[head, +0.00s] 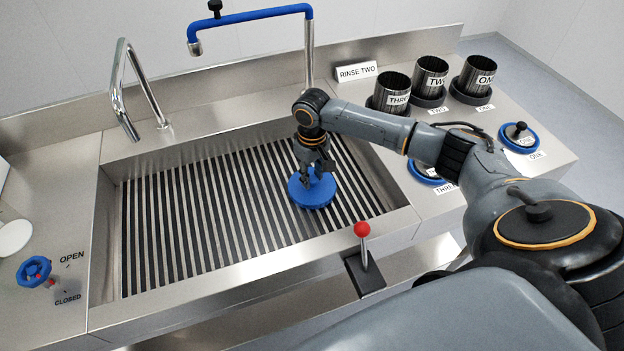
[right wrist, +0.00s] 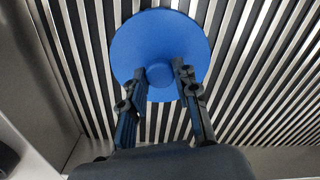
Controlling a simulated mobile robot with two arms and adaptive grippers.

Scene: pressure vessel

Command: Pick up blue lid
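The blue lid (head: 312,191) is a round disc with a raised knob in its centre. It lies on the slatted floor of the sink, towards the right side. My right gripper (head: 318,178) is directly over it, pointing down. In the right wrist view the lid (right wrist: 183,35) shows its flat top, and the two fingers of my right gripper (right wrist: 160,75) stand apart on either side of the knob. I cannot tell whether the fingertips touch the knob. My left gripper is not in view.
The metal sink (head: 240,279) surrounds the lid. A blue tap (head: 262,14) and a steel tap (head: 118,90) stand behind and left. Dark canisters (head: 391,92) stand at the back right. A red-knobbed lever (head: 362,230) stands at the front edge. A blue valve (head: 33,270) is at left.

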